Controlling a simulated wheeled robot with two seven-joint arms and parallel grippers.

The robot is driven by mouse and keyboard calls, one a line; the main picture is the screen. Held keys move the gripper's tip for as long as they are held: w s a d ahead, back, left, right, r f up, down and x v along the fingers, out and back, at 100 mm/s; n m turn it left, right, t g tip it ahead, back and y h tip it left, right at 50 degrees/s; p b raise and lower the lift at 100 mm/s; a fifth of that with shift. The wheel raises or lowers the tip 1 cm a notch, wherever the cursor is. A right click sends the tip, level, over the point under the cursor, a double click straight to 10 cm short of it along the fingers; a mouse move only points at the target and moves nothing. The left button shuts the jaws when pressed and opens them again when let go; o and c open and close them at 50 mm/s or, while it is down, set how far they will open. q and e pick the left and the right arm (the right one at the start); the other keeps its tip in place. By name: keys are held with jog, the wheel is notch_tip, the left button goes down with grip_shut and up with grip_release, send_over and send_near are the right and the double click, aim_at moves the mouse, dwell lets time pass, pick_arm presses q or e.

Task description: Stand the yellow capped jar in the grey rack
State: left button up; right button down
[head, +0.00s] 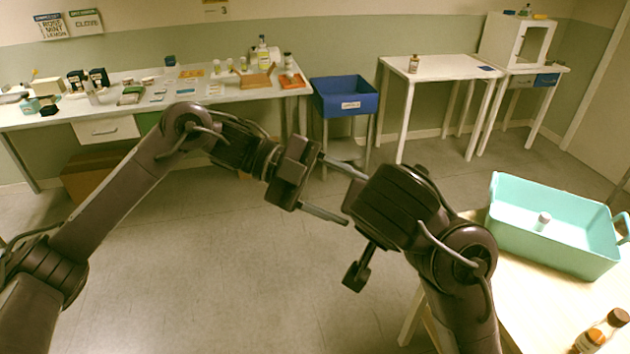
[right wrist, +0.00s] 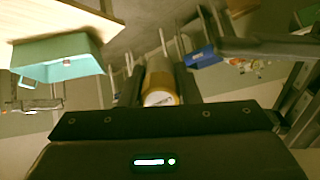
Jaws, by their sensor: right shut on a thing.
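A yellow jar (right wrist: 160,82) with a pale round end facing the camera is between the fingers of my right gripper (right wrist: 161,88) in the right wrist view. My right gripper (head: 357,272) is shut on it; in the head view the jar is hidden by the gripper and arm. My left gripper (head: 356,199) is open and empty, its two fingers pointing right, close beside my right gripper in the picture. I cannot make out a grey rack in either view.
A mint tub (head: 555,240) with a small white bottle (head: 543,221) stands on the near right table. A brown-capped bottle (head: 602,330) is at its front. A cluttered bench (head: 225,92), a blue bin (head: 345,97) and a white table (head: 440,68) line the back. Open floor lies between.

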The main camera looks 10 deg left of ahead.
pick_arm(q)
jog(key=x, duration=0.6)
jog(key=shift+d+f, duration=0.1)
jog(key=shift+d, duration=0.1)
jog(key=c, duration=0.9)
jog(key=shift+c, duration=0.8)
pick_arm(e)
jog(key=c, duration=1)
grip_release()
